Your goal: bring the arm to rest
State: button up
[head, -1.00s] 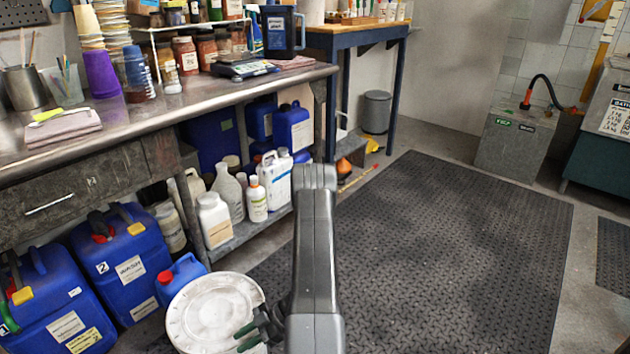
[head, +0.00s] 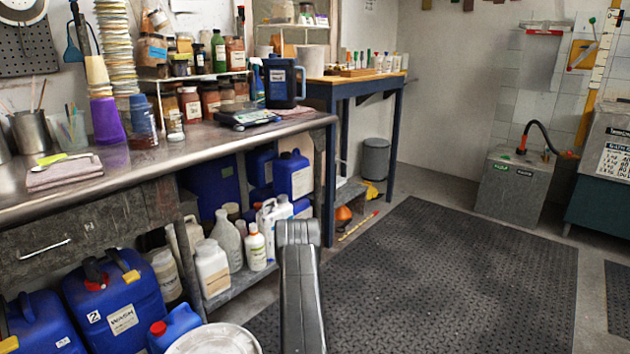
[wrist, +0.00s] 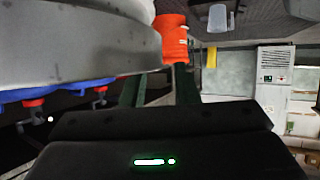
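My gripper (wrist: 158,88) shows in the wrist view as two dark green fingers standing apart, with nothing visible held between them. In the head view the gripper is out of frame, and only my grey arm link stands at the bottom centre. A white round bucket lid (head: 214,341) is cut off by the bottom edge of the head view, just left of my arm. A large pale grey rounded body (wrist: 75,50), likely the bucket, fills the upper left of the wrist view, close beside the fingers.
Blue canisters (head: 118,305) and white bottles (head: 212,268) stand under the steel workbench (head: 225,134) at left. A blue-legged table (head: 334,90) and grey bin (head: 375,158) stand behind. The dark floor mat (head: 440,280) at right is clear. An orange-red object (wrist: 172,40) shows beyond the fingers.

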jog(key=p+v, duration=0.3)
jog(key=v, duration=1)
jog(key=b+x, duration=0.3)
jog(key=x, duration=1)
jog(key=shift+a+f, duration=0.1)
notch_tip(320, 180, up, 12)
jog(key=w+m+t+p, duration=0.2)
jog(key=p, duration=0.6)
jog(key=shift+w+a+f+y+p, duration=0.25)
jog(key=shift+w+a+y+p, duration=0.1)
jog(key=shift+a+y, duration=0.1)
